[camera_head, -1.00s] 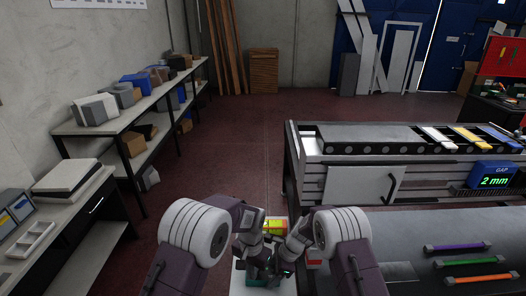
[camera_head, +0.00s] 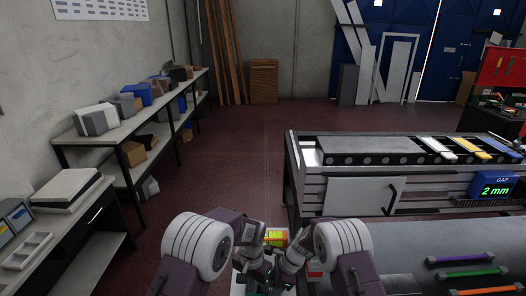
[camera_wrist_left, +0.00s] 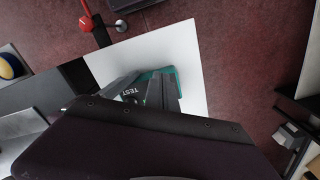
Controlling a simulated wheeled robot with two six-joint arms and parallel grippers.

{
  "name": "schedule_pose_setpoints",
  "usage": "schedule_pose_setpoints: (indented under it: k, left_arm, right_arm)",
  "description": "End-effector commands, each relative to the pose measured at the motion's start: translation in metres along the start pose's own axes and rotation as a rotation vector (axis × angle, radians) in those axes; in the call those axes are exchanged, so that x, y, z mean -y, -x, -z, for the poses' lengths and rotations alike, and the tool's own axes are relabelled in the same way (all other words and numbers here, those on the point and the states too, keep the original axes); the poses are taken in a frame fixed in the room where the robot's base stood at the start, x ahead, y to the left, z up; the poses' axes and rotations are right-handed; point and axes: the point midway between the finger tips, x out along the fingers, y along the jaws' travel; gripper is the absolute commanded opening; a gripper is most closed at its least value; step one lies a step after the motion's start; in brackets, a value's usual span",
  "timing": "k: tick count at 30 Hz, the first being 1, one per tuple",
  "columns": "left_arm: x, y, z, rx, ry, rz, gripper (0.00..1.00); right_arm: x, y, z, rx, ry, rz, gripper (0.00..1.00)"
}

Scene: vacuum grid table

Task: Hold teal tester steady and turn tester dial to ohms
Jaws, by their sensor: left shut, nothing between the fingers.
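The teal tester (camera_wrist_left: 170,72) lies on a white surface in the left wrist view. The word TEST shows on its dark face, and the rest is hidden behind my gripper. My left gripper (camera_wrist_left: 142,84) is shut and empty, its fingers over the tester; I cannot tell whether they touch it. In the head view, my left gripper (camera_head: 262,281) and right gripper (camera_head: 283,277) are close together at the bottom edge. They mostly cover the tester. The right jaws are too small and hidden to read, and the dial is not visible.
The white top (camera_wrist_left: 192,50) holds the tester. A yellow and red item (camera_head: 276,237) lies just beyond my grippers. A grey workbench (camera_head: 340,190) with a gap display stands to the right. Shelves (camera_head: 128,130) line the left wall. Open floor (camera_head: 235,165) lies between.

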Motion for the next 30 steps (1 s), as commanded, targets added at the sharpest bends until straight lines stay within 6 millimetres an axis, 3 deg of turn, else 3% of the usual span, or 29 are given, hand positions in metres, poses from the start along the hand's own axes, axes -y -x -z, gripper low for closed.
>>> schedule_pose_setpoints:
  k: [18, 30]
  left_arm:
    - [0.0067, 0.0011, 0.0048, -0.013, 0.000, 0.002, 0.00]
    - [0.0066, 0.0038, -0.0038, -0.012, 0.000, 0.002, 0.00]
  right_arm:
    - [-0.0036, -0.0007, -0.0015, 0.003, 0.005, -0.012, 0.06]
    - [-0.0028, -0.0007, -0.0011, 0.002, 0.003, -0.009, 0.06]
